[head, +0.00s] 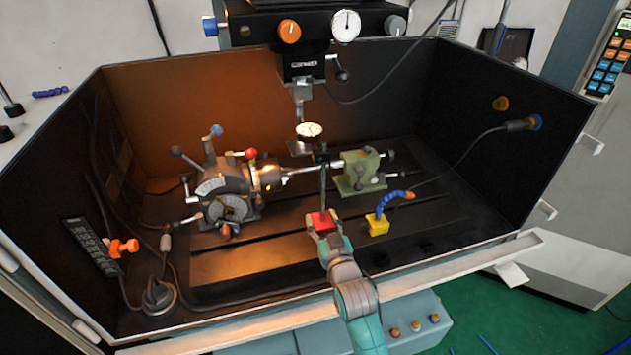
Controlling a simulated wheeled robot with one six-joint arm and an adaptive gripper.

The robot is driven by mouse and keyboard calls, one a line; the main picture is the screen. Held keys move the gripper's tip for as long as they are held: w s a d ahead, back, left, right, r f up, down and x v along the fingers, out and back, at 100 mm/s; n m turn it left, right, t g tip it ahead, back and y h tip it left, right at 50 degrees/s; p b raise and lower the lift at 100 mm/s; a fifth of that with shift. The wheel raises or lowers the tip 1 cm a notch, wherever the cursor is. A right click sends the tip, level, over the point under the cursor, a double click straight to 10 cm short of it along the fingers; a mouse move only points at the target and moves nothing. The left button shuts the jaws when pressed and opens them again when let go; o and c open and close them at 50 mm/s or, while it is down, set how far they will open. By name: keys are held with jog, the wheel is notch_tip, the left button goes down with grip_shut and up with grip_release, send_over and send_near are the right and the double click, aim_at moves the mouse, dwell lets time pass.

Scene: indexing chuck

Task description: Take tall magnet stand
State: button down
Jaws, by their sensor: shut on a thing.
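The tall magnet stand has a red block base (321,222) and a thin dark upright post that rises in front of the workpiece. Its top reaches a dial indicator (310,129) with a pale round face. My gripper (321,229) is shut on the red base from the front side of the machine bed. The base appears to stand on the dark slotted table, upright; its underside is hidden by my gripper.
The indexing chuck (225,190) is to the left and a green tailstock (358,172) to the right, with a shaft between them. A yellow block with a blue hose (377,224) stands close right. The enclosure's front rail (445,267) lies beneath my arm.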

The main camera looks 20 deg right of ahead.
jog(key=shift+s+r, duration=0.25)
jog(key=shift+r, duration=0.2)
jog(key=shift+s+r, duration=0.2)
jog(key=shift+r, duration=0.25)
jog(key=s+r, duration=0.2)
jog(key=s, duration=2.7)
jog(key=shift+s, duration=0.4)
dwell(1.5)
jog(key=shift+f, duration=0.2)
jog(key=shift+s, duration=0.1)
